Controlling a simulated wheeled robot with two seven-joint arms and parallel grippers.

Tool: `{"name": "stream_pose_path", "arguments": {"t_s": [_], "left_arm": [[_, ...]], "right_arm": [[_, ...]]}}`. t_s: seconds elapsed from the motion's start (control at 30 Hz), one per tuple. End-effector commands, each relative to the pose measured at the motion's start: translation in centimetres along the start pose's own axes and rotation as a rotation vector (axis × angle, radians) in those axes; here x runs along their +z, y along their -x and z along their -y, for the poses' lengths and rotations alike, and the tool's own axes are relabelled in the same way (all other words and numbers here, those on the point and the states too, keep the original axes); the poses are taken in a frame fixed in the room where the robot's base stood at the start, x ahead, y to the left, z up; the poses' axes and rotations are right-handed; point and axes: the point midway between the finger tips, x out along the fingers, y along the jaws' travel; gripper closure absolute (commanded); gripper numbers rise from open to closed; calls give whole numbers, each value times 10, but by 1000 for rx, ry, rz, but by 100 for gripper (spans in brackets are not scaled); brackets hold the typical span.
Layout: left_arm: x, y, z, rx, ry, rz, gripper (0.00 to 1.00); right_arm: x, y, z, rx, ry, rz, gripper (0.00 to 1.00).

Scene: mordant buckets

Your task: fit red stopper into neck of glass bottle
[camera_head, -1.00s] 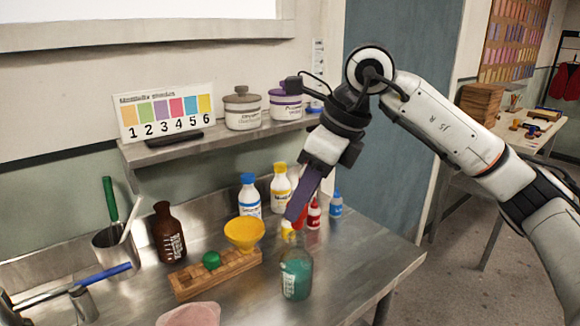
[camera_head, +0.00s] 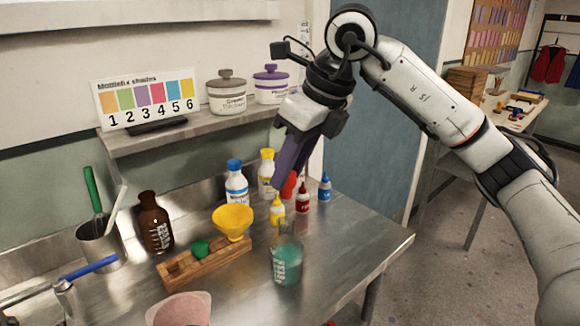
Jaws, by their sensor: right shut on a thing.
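The clear glass bottle (camera_head: 287,264) with teal liquid stands upright on the metal bench, and I see nothing in its neck. My right gripper (camera_head: 284,182) points down and is shut, above and behind the bottle in the picture. A red rounded piece, which looks like the red stopper (camera_head: 290,185), shows at its fingertips, partly hidden by the dark fingers. It is apart from the bottle's neck. My left gripper is not in view.
A wooden rack (camera_head: 178,272) holds a green stopper (camera_head: 200,248) and a yellow funnel (camera_head: 232,222). A brown bottle (camera_head: 154,228) and a metal cup (camera_head: 100,245) stand left. Several small bottles stand behind the glass bottle. The bench is clear to its right.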

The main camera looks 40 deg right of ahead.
Motion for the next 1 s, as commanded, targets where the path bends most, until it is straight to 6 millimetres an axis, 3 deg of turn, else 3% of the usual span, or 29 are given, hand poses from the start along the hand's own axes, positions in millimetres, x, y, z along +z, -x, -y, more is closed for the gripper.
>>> {"name": "stream_pose_path", "arguments": {"t_s": [1.0], "left_arm": [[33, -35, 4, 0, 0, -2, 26]], "right_arm": [[-26, -59, 0, 0, 1, -1, 93]]}}
